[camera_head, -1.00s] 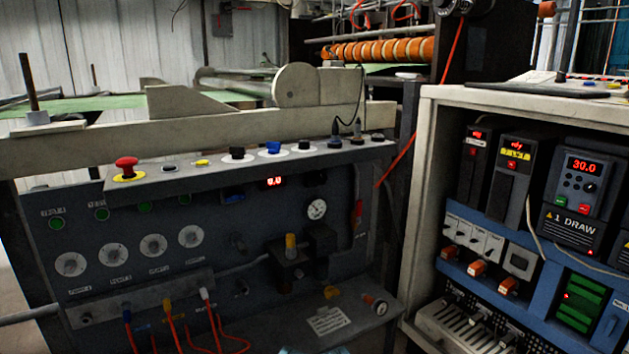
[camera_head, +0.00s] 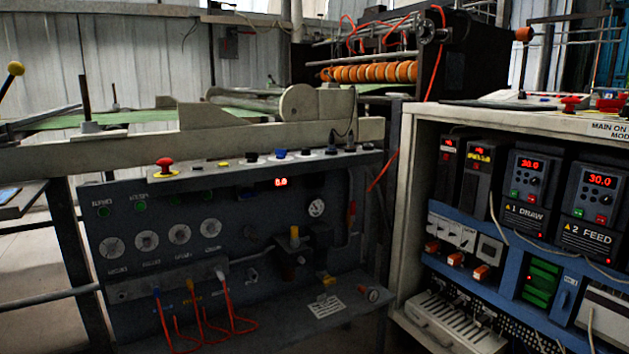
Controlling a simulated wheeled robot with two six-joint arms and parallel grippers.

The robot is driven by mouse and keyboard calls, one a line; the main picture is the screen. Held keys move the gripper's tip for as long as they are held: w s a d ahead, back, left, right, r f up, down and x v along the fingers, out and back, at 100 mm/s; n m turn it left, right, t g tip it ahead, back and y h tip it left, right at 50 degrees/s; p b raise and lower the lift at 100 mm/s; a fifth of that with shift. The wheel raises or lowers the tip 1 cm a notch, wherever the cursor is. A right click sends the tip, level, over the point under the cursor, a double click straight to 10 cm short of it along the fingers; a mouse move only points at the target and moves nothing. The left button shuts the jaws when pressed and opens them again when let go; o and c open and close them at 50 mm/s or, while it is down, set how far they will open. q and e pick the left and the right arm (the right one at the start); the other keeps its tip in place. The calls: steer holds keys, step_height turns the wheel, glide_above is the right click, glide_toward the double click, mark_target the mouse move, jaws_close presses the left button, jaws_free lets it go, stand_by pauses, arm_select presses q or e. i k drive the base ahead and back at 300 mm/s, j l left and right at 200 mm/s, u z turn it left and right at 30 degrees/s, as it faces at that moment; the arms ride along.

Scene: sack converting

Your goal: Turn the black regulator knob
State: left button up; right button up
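The dark control panel (camera_head: 150,205) stands left of centre. An air unit (camera_head: 292,262) with a dark body and a yellow top is mounted on its lower right. A small round pressure gauge (camera_head: 316,208) sits above it, and another gauge (camera_head: 373,294) is at the lower right corner. A dark knob-like part (camera_head: 250,232) shows faintly left of the air unit. Black knobs stand on the top ledge, one at its middle (camera_head: 252,157) and one further right (camera_head: 303,150). I cannot tell which is the regulator knob. Neither gripper is in view.
A red mushroom button (camera_head: 165,163) stands on the ledge. Red, orange and blue-ended cables (camera_head: 225,310) hang low in front of the panel. An open cabinet (camera_head: 408,190) with drives stands at right. Orange rollers (camera_head: 370,72) are behind. Bare floor shows at left.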

mark_target(318, 180)
steer(key=i+l+u, duration=0.25)
steer(key=l, duration=0.3)
steer(key=i+l+u, duration=0.25)
steer(key=i+l, duration=0.15)
steer(key=l, duration=0.25)
